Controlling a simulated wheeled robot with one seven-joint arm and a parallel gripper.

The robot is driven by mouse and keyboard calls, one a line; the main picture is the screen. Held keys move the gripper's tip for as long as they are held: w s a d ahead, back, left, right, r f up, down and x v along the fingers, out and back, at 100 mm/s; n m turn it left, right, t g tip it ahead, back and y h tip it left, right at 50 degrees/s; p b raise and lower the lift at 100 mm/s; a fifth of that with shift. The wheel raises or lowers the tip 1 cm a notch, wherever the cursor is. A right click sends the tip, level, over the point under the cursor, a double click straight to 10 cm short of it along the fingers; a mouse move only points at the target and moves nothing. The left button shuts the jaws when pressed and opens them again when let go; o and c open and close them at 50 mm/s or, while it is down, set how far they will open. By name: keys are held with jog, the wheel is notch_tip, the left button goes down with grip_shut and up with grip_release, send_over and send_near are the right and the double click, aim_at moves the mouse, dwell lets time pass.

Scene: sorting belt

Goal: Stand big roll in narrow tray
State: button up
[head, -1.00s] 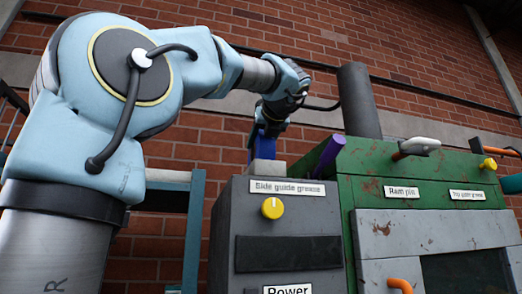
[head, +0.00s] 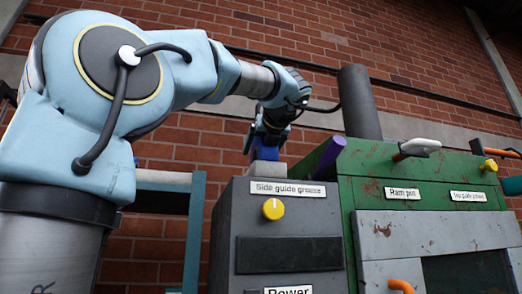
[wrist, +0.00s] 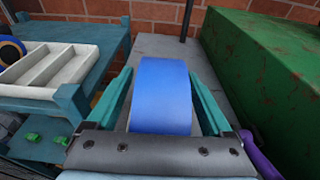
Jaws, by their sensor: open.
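A wide blue roll (wrist: 160,100) is in the middle of the wrist view, over the grey cabinet top (wrist: 162,45). My gripper (wrist: 160,78) is open, with one teal finger on each side of the roll. Narrow gaps seem to show between fingers and roll; contact is hard to judge.
A green machine (wrist: 265,65) rises close to the right of my gripper. A purple handle (head: 329,153) sticks up beside it, with a dark pipe (head: 360,102) behind. The teal stand (wrist: 92,72) borders the cabinet.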

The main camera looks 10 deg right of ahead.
jog(key=b+v, duration=0.3)
jog(key=v, duration=0.9)
jog(key=shift+r, duration=0.15)
dwell(0.4)
